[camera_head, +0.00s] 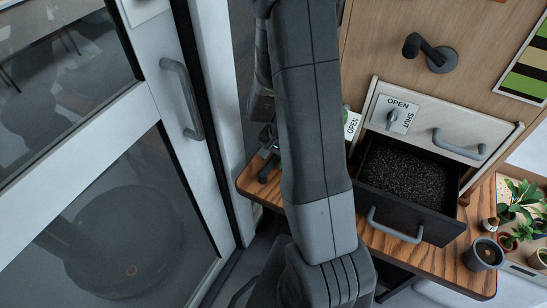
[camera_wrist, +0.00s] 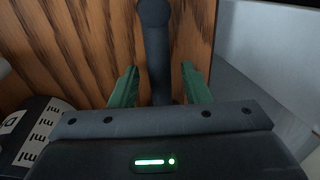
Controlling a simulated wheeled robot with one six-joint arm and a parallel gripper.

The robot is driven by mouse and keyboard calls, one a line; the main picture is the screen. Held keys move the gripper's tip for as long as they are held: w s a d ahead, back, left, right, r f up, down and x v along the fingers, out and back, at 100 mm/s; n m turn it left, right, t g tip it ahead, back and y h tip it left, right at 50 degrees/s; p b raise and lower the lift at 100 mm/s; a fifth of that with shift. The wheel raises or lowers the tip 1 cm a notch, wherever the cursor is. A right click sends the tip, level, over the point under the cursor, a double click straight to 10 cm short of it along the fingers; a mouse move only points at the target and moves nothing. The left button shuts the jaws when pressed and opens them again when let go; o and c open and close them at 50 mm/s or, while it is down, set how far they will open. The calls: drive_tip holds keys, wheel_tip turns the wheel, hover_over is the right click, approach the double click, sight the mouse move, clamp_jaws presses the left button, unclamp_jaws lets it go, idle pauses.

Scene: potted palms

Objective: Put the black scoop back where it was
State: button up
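In the wrist view a dark grey-black bar with a rounded end, which looks like the handle of the black scoop (camera_wrist: 156,45), lies over wood grain and runs down between my gripper's green fingertips (camera_wrist: 161,84). A gap shows on each side of it, so my gripper is open around it. The scoop's other end is hidden behind the gripper body. In the head view my arm covers most of the left end of the wooden table (camera_head: 458,262); my gripper is mostly hidden there, and I cannot make out the scoop clearly.
An open black drawer (camera_head: 374,215) holds dark soil, below a panel with an OPEN/SHUT knob (camera_head: 392,116). A dark peg (camera_head: 440,60) sticks out of the wooden wall. A grey pot (camera_head: 484,254) stands at the table's right. A container marked "ml" (camera_wrist: 38,128) is left of my gripper.

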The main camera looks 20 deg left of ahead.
wheel_tip(320, 180, up, 12)
drive_tip(key=d+p, duration=0.1)
drive_tip(key=d, duration=0.1)
drive_tip(key=shift+d, duration=0.15)
drive_tip(key=shift+s+f, duration=0.1)
idle(0.4)
drive_tip(key=f, duration=0.4)
drive_tip(key=a+f, duration=0.1)
drive_tip(key=f, duration=0.3)
drive_tip(key=a+f+b, duration=0.1)
drive_tip(key=f, duration=0.2)
drive_tip(key=shift+a+f, duration=0.15)
drive_tip(key=shift+f, duration=0.25)
drive_tip(key=shift+a+r, duration=0.1)
drive_tip(key=shift+r, duration=0.9)
drive_tip(key=shift+f, duration=0.1)
